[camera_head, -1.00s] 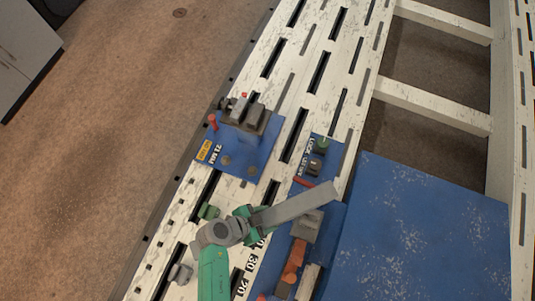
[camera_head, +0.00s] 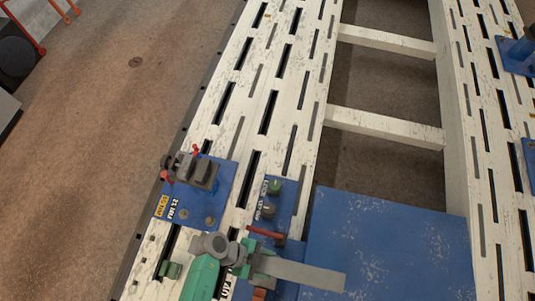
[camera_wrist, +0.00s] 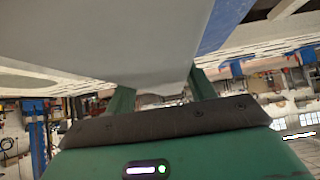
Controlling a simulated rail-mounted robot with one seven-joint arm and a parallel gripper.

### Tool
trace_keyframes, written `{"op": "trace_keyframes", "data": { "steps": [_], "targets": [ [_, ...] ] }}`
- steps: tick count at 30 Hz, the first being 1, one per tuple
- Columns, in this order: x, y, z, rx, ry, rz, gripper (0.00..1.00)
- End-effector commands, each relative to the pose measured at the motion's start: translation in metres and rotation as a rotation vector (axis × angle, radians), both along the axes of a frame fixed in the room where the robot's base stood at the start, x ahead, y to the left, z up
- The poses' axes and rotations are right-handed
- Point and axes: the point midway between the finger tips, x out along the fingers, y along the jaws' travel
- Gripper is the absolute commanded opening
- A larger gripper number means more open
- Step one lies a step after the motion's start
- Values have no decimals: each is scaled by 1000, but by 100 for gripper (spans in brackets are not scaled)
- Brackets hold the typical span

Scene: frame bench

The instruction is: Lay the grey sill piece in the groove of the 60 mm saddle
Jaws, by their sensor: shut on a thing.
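My gripper (camera_head: 254,262) is green and shut on one end of a long flat grey sill piece (camera_head: 305,273). The piece sticks out to the right, over the blue strip and the edge of the blue sheet. In the wrist view the sill piece (camera_wrist: 120,40) fills the upper middle, between the green fingers of my gripper (camera_wrist: 162,92). A blue strip (camera_head: 285,192) runs under the gripper, with dark and green parts and a red bar (camera_head: 265,232). An orange block (camera_head: 259,294) shows at the bottom edge. I cannot tell which part is the 60 mm saddle; my arm and the piece hide some of the strip.
A blue plate (camera_head: 222,195) with grey clamp blocks, red handles and a yellow label stands to the left. A wide blue sheet (camera_head: 390,240) lies at right. The slotted white frame (camera_head: 268,75) extends away, with open gaps between its crossbars.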

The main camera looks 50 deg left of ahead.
Motion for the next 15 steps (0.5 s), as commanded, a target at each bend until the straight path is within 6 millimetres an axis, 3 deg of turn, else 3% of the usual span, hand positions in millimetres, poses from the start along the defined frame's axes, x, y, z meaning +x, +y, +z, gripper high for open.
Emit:
{"op": "trace_keyframes", "data": {
  "steps": [8, 15],
  "targets": [
    [2, 0, 1, -2, -5, 0, 0],
    [2, 0, -15, -2, -5, 0, 0]
  ]
}}
